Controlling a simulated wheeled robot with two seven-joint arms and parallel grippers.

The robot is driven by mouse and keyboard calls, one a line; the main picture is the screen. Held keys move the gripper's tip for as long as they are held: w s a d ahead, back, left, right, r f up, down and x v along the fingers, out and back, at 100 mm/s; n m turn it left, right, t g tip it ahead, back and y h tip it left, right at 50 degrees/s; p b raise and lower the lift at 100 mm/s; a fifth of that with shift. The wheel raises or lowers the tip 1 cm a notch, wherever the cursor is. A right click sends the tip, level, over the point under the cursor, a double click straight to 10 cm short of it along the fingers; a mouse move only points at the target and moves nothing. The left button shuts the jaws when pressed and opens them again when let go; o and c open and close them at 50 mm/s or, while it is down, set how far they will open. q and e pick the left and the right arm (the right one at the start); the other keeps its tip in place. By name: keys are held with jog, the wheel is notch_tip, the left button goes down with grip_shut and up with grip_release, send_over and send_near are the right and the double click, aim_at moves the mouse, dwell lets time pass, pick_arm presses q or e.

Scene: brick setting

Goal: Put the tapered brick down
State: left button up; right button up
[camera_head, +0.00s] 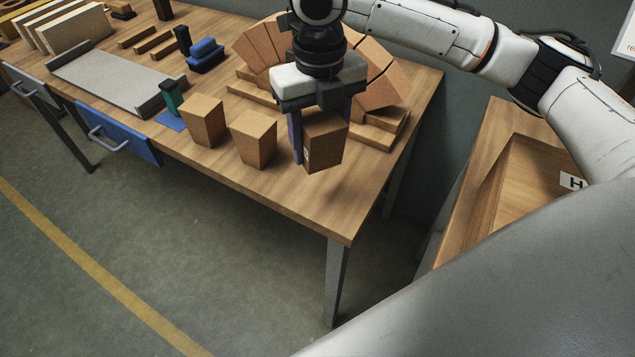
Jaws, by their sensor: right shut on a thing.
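My right gripper (322,138) points down over the right front part of the wooden table (300,200). It is shut on a brown tapered brick (327,145), with a finger on each side. I cannot tell whether the brick's bottom touches the table. Two similar tapered bricks stand upright to its left: the near one (254,138) and the farther-left one (203,120). Behind my gripper, an arch of tapered bricks (384,88) sits over wooden strips (372,135); my gripper hides its middle. My left gripper is not in view.
A grey tray (110,80) lies on the left of the table. A green-handled tool (170,100) and a blue-black block (206,56) stand between it and the bricks. A wooden box (520,190) marked H is at the right. The table's front right corner is clear.

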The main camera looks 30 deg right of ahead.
aim_at(318, 109)
jog(key=n, duration=0.2)
jog(key=w+n, duration=0.1)
jog(key=n, duration=0.3)
jog(key=shift+w+d+r+n, duration=0.2)
jog(key=shift+d+r+n, duration=0.05)
jog(key=shift+r+n, duration=0.05)
jog(key=shift+f, duration=0.3)
jog(key=shift+n, duration=0.3)
notch_tip(318, 109, down, 9)
jog(key=shift+f, duration=0.2)
jog(key=shift+f, duration=0.15)
jog(key=o, duration=1.3)
notch_tip(318, 109, up, 12)
jog(key=shift+r, duration=0.15)
